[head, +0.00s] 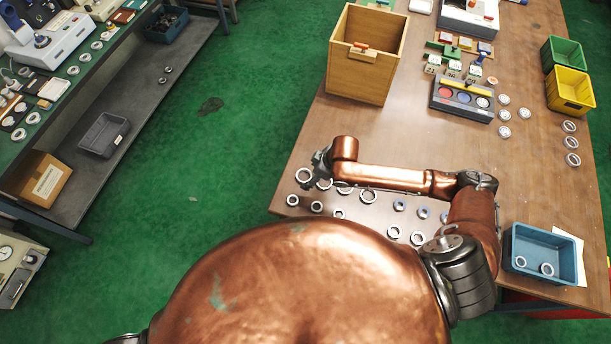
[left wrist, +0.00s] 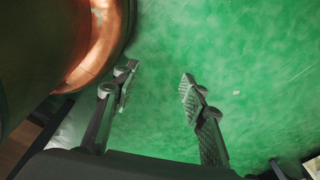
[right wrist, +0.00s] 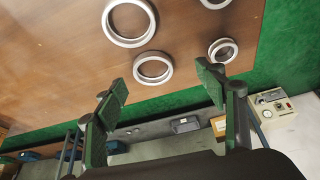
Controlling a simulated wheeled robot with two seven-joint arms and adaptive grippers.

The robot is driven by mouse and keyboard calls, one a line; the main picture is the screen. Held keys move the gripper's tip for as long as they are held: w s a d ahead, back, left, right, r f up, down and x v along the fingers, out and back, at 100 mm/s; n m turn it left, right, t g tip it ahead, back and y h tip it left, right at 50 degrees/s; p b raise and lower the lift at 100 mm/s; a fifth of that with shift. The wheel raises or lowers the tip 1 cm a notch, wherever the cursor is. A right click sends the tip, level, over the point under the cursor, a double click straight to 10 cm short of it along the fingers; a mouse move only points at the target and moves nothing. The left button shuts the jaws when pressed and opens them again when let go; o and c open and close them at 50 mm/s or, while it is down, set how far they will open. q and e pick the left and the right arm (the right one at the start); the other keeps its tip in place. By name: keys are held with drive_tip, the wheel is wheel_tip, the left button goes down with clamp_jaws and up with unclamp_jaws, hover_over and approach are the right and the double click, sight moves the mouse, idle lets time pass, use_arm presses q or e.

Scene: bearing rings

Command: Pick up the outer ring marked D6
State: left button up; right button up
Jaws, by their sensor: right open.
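Several steel bearing rings lie on the brown table near its left edge, among them a ring (head: 317,207), a ring (head: 292,200) and a ring (head: 368,195). No mark is readable, so I cannot tell which is D6. My right gripper (head: 322,165) is over the table's left edge, near these rings and partly hidden by its arm. In the right wrist view my right gripper (right wrist: 163,88) is open and empty, with a large ring (right wrist: 130,22), a ring (right wrist: 153,67) and a smaller ring (right wrist: 223,50) beyond the fingers. My left gripper (left wrist: 157,85) is open and empty above green floor.
A wooden box (head: 358,85) stands at the table's far left. A blue bin (head: 540,255) with rings inside is at the near right. Yellow (head: 571,92) and green bins sit at the right edge. A grey block with coloured discs (head: 464,98) stands mid-table.

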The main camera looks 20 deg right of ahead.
sight(305, 176)
drive_tip(key=w+f, duration=0.1)
drive_tip(key=w+a+f, duration=0.1)
drive_tip(key=f, duration=0.1)
drive_tip(key=shift+w+f, duration=0.25)
drive_tip(key=shift+w, duration=0.15)
drive_tip(key=shift+w+f, duration=0.35)
drive_tip(key=shift+f, duration=0.05)
drive_tip(key=shift+s+r, duration=0.15)
drive_tip(key=shift+s, duration=0.3)
drive_tip(key=shift+s+r, duration=0.15)
drive_tip(key=shift+s, duration=0.05)
drive_tip(key=shift+w+f, duration=0.25)
drive_tip(key=shift+w, duration=0.1)
drive_tip(key=c, duration=0.5)
drive_tip(key=shift+s+r, duration=0.15)
drive_tip(key=shift+s, duration=0.1)
drive_tip(key=shift+c, duration=1.3)
drive_tip(key=shift+w, duration=0.1)
drive_tip(key=c, duration=0.3)
use_arm(q)
drive_tip(key=shift+w, duration=0.85)
use_arm(e)
drive_tip(key=shift+c, duration=1)
